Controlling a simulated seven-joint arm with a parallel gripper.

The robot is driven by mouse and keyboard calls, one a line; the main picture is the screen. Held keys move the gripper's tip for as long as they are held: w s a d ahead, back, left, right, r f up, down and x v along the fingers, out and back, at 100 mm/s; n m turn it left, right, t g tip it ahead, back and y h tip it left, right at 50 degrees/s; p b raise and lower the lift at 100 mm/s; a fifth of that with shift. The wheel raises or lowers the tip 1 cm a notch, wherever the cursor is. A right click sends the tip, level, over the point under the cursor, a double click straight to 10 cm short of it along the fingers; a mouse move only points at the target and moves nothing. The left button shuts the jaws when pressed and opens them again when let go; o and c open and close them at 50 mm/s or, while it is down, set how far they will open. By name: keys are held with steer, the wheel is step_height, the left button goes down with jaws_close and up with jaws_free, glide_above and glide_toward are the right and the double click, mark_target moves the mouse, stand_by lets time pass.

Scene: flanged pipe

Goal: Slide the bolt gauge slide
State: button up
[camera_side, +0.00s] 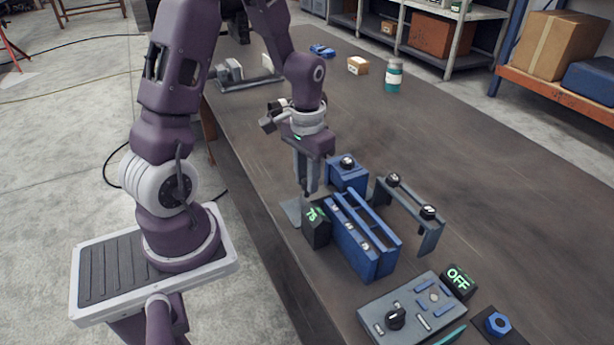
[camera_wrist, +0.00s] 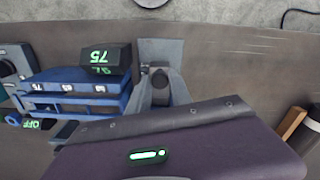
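The blue bolt gauge (camera_side: 368,246) stands on the bench, with long parallel rails and small white marks along its top. Its dark display block (camera_side: 316,227) reads 75. In the wrist view the blue gauge (camera_wrist: 70,88) is at the left, and its display (camera_wrist: 98,56) appears upside down. My gripper (camera_side: 306,192) points down beside the display end of the gauge, close above a small grey plate (camera_side: 291,212). In the wrist view my gripper (camera_wrist: 160,78) is over this plate (camera_wrist: 160,50). The fingertips look close together; whether they grip anything is unclear.
A blue block with a black knob (camera_side: 347,174) and a grey rail with two black knobs (camera_side: 411,206) stand beside the gauge. A grey control panel (camera_side: 412,308) and a display reading OFF (camera_side: 458,281) are nearer the camera.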

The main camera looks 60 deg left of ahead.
jaws_close()
stand_by(1.1)
